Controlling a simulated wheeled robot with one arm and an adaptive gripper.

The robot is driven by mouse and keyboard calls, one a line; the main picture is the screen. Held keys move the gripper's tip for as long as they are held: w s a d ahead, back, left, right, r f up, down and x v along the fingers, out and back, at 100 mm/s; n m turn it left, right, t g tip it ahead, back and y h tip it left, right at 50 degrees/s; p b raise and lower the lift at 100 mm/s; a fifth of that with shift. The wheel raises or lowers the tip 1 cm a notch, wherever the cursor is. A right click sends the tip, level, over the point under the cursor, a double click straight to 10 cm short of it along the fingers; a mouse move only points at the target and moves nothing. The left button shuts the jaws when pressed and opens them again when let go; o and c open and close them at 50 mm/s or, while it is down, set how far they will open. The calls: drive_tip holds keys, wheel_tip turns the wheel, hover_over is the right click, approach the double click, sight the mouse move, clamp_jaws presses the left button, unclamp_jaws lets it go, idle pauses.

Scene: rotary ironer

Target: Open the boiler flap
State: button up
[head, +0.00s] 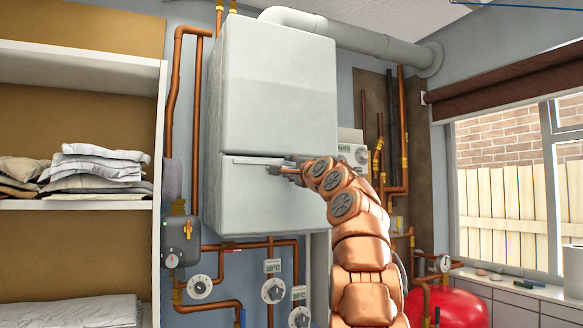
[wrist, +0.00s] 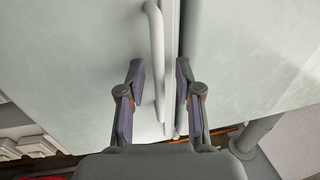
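The white boiler (head: 272,85) hangs on the wall in the head view. Its flap (head: 262,203) is the lower front panel, below a narrow seam, and looks closed. A pale bar handle (head: 255,161) runs along the flap's top edge. In the wrist view the handle (wrist: 156,50) runs lengthwise beside the dark seam. My gripper (head: 284,170) is at the handle's right end. In the wrist view my gripper (wrist: 160,82) is open, with one finger on each side of the handle and gaps showing. Whether it touches the panel is unclear.
Copper pipes (head: 172,90) and a grey pump unit (head: 181,240) are left of the boiler. Valve dials (head: 272,291) sit below it. A shelf with folded linen (head: 95,168) stands at the left. A red tank (head: 450,305) is at the lower right.

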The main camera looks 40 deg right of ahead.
drive_tip(key=shift+c, duration=0.2)
clamp_jaws()
idle(0.4)
